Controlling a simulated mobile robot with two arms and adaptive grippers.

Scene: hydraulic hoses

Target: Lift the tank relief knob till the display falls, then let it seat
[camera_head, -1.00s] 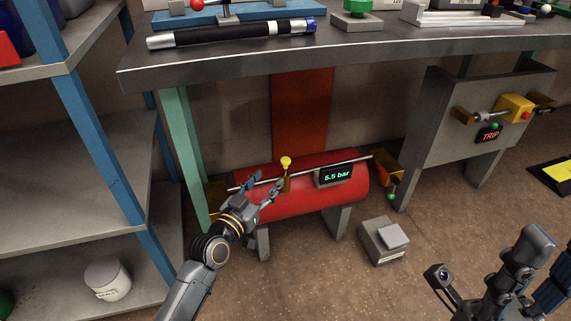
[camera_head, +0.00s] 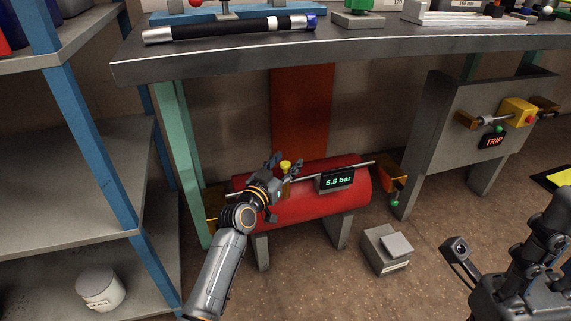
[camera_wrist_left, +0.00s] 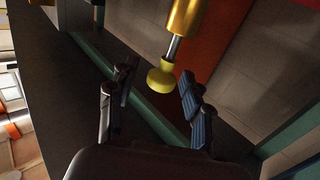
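The yellow tank relief knob (camera_head: 285,165) stands on top of the red tank (camera_head: 335,204). In the left wrist view the knob (camera_wrist_left: 161,77) sits on a short metal stem below a brass body (camera_wrist_left: 187,17). My left gripper (camera_head: 284,163) is at the knob. In the left wrist view its open fingers (camera_wrist_left: 157,95) are on either side of the knob, with gaps showing; I cannot see contact. The display (camera_head: 337,181) on the tank reads 5.5 bar. My right gripper (camera_head: 560,225) is at the lower right, away from the tank; its fingertips are not clear.
The workbench (camera_head: 340,53) overhangs the tank. A blue-posted shelf (camera_head: 70,205) stands at the left. A grey box (camera_head: 386,248) is on the floor. A panel (camera_head: 450,140) with a TRIP display (camera_head: 492,141) is at the right. A thin rod runs along the tank top.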

